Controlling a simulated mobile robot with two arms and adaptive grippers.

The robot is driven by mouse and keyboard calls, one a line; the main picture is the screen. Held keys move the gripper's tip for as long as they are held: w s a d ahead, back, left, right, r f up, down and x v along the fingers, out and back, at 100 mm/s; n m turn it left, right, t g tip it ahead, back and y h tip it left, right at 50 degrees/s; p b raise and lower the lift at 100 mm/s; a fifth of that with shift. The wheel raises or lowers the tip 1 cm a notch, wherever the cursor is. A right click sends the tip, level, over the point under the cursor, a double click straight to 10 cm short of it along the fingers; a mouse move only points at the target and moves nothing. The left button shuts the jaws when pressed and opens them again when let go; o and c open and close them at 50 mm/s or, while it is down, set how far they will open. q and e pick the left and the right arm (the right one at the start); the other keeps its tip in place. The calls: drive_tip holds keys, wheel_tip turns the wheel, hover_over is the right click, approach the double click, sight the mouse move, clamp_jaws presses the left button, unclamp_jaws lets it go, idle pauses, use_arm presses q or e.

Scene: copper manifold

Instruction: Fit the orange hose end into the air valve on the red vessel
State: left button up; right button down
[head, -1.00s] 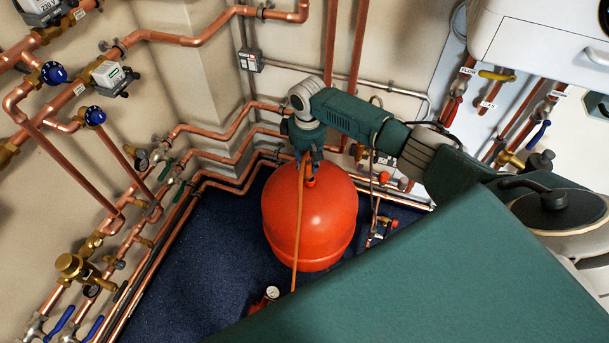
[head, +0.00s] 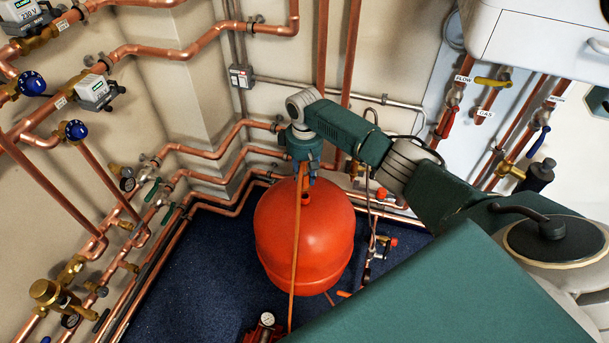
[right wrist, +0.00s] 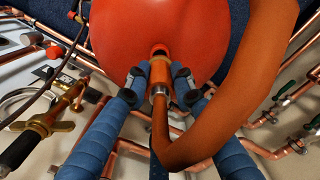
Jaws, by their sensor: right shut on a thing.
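The red vessel (head: 318,244) stands on the dark blue floor. Its air valve shows as a short red stub (head: 307,198) on top, and as a ringed opening (right wrist: 160,50) in the right wrist view. My right gripper (head: 305,182) is above the vessel's top. In the right wrist view its blue fingers (right wrist: 158,76) are shut on the orange hose end (right wrist: 160,74), which has a metal collar. The hose end points at the valve, very close to it; I cannot tell whether it touches or enters. The orange hose (head: 296,250) hangs down in front of the vessel. My left gripper is out of view.
Copper pipes (head: 215,152) run along the walls behind and left of the vessel. Small valve fittings (head: 377,247) stand to its right. A red gauge fitting (head: 267,320) is near the bottom. Dark floor (head: 205,270) is clear left of the vessel.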

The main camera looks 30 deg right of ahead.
sight(305, 185)
drive_tip(key=shift+f, duration=0.25)
idle(0.3)
drive_tip(key=shift+f+m+b, duration=0.3)
drive_tip(key=shift+f+m, duration=0.8)
drive_tip(key=shift+f, duration=0.15)
drive_tip(key=shift+f+b, duration=0.35)
drive_tip(key=shift+f, duration=0.4)
idle(0.5)
drive_tip(key=c, duration=1.4)
unclamp_jaws()
wheel_tip(305, 185, up, 12)
drive_tip(key=shift+r, duration=0.1)
